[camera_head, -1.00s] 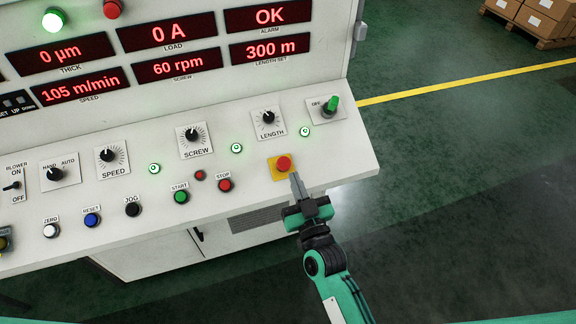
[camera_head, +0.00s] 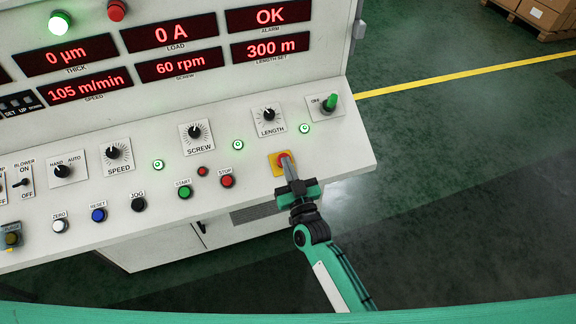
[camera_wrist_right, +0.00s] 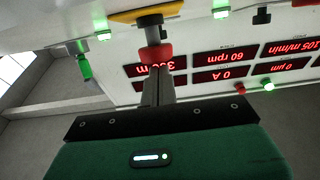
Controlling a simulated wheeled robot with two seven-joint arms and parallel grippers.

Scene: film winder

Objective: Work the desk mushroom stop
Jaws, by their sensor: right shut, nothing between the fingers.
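The desk mushroom stop (camera_head: 283,157) is a red button on a yellow square plate (camera_head: 276,167) at the right part of the sloped desk. My right gripper (camera_head: 287,165) is shut and empty, its fingertips at the red head and covering part of it. In the right wrist view the red head (camera_wrist_right: 156,54) stands out on a dark stem from the yellow plate (camera_wrist_right: 147,14). The shut fingers (camera_wrist_right: 157,75) end at the red head and appear to touch it. My left gripper is not in view.
The red STOP button (camera_head: 227,181) and green START button (camera_head: 185,192) sit to the left. The LENGTH knob (camera_head: 268,113) and green OFF switch (camera_head: 330,102) lie above. Open floor (camera_head: 450,150) is to the right.

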